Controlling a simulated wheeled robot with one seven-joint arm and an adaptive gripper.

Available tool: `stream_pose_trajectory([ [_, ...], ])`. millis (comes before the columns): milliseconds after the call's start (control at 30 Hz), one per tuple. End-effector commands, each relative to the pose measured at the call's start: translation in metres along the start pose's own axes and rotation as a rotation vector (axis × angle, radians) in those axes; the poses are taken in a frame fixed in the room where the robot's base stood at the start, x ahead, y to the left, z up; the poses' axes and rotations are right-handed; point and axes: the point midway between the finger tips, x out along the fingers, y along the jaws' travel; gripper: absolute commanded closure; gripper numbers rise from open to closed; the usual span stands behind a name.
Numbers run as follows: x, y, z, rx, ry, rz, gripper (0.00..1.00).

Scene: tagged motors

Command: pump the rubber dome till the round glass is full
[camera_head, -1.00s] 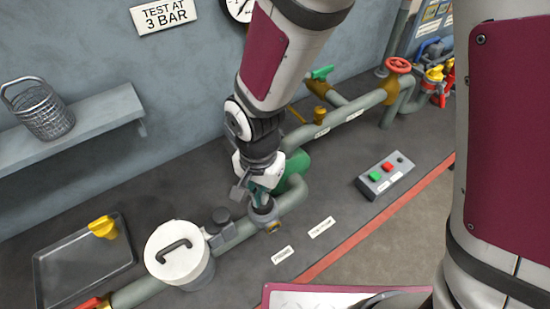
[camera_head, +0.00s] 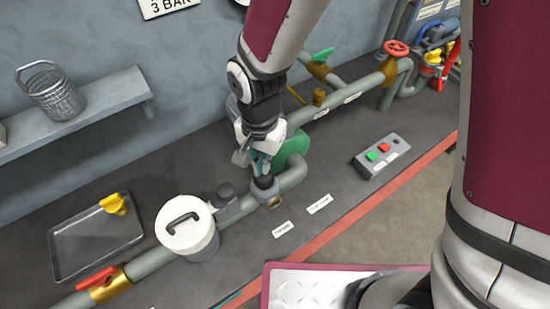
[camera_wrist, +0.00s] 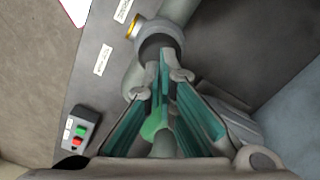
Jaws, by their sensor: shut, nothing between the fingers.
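The rubber dome (camera_head: 265,183) is a dark cap on a grey pipe fitting at the bend of the pipe. It also shows in the wrist view (camera_wrist: 157,44), partly covered by my fingertips. The round glass (camera_head: 275,202) is a small brass-rimmed window on the side of the same fitting; only its yellow rim edge (camera_wrist: 133,28) shows in the wrist view, so I cannot tell its fill. My gripper (camera_head: 263,172) is shut and empty, its teal-padded fingers pointing down right over the dome. I cannot tell whether the fingertips (camera_wrist: 165,62) touch it.
A green motor (camera_head: 293,148) stands close behind the gripper. A lidded white pot (camera_head: 187,238) is to the left, by a tray (camera_head: 92,250) with a yellow handle piece. A button box (camera_head: 381,158) is to the right. Bench space around the labels is clear.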

Motion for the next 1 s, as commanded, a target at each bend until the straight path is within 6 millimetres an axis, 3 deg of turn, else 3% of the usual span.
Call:
stream_pose_trajectory([
  [1000, 0.023, 0.000, 0.000, 0.000, 0.000, 0.001, 1.00],
])
